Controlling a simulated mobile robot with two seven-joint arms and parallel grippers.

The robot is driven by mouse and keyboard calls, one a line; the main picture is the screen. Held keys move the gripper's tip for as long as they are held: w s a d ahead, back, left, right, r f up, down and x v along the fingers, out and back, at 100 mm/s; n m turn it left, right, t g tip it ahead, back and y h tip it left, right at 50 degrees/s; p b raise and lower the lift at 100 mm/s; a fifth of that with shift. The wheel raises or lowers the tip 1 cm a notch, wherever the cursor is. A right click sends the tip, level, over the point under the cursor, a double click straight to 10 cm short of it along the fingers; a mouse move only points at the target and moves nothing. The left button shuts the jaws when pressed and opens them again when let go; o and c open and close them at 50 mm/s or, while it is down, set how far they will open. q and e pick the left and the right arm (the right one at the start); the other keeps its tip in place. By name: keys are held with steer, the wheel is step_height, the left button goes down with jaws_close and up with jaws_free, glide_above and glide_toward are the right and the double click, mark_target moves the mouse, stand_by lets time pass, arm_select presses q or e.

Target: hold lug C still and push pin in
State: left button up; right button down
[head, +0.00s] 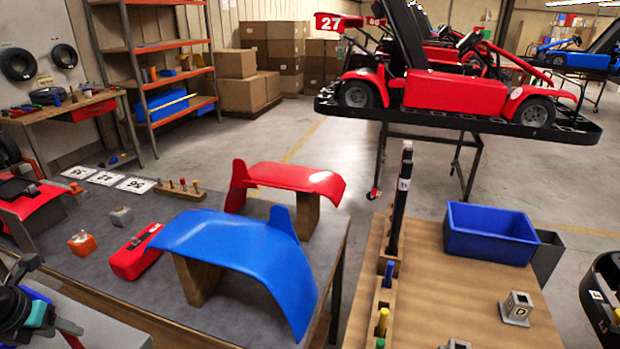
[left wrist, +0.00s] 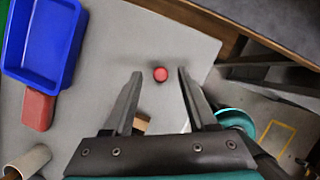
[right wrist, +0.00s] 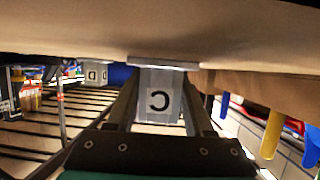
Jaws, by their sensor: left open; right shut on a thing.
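Lug C (right wrist: 160,98), a grey block with a dark letter C, shows upside down in the right wrist view. My right gripper (right wrist: 160,80) is shut on it, one finger on each side. A small grey top at the bottom edge of the head view may be the same lug. In the left wrist view a red round pin end (left wrist: 161,74) shows between the spread fingers of my open left gripper (left wrist: 159,86), apparently apart from both. In the head view the left gripper (head: 24,268) is at the lower left edge. The right gripper is outside the head view.
Lug D (head: 517,308) stands on the wooden bench right of the pin rack, which holds a blue pin (head: 388,273) and a yellow pin (head: 382,322). A blue bin (head: 490,233) stands behind. Blue (head: 235,248) and red (head: 295,178) bodywork panels cover the left table.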

mark_target(73, 340)
arm_select(q)
steer(key=shift+x, duration=1.3)
steer(key=shift+c, duration=0.3)
jaws_close()
